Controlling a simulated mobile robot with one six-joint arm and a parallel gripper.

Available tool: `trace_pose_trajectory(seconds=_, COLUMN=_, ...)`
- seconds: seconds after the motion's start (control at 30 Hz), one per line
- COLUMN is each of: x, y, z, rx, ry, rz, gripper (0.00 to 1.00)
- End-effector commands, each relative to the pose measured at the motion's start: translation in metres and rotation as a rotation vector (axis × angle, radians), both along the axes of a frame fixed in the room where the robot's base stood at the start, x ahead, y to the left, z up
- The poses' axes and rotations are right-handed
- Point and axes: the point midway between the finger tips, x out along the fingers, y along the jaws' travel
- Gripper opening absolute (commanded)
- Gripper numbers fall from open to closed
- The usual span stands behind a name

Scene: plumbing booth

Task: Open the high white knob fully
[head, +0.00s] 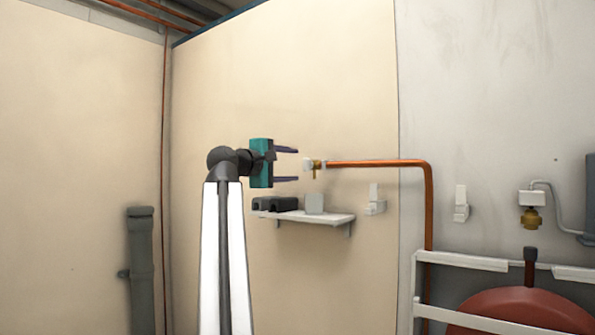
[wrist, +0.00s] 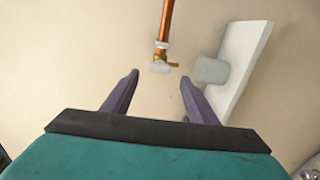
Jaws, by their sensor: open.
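The white knob (head: 307,164) sits at the left end of a copper pipe high on the beige wall, with a small brass valve body beside it. The fingers look apart from the knob; the exact gap is hard to tell.
A white shelf (head: 305,217) with dark items and a grey-white block (head: 314,203) is below the gripper. The copper pipe (head: 380,163) runs right, then bends down. White brackets (head: 375,200) and a white box with a brass fitting (head: 531,215) are further right. Wall above is clear.

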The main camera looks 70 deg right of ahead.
Motion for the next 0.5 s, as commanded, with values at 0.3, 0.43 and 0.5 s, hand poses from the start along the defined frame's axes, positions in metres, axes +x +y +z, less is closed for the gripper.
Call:
trace_pose_trajectory(seconds=0.3, x=0.013, y=0.050, z=-0.004, rx=0.001, ry=0.000, rz=0.002, gripper=0.53)
trace_pose_trajectory(seconds=0.43, x=0.016, y=0.064, z=-0.002, rx=0.001, ry=0.000, rz=0.002, gripper=0.53)
trace_pose_trajectory(seconds=0.5, x=0.017, y=0.068, z=-0.002, rx=0.001, ry=0.001, rz=0.001, gripper=0.53)
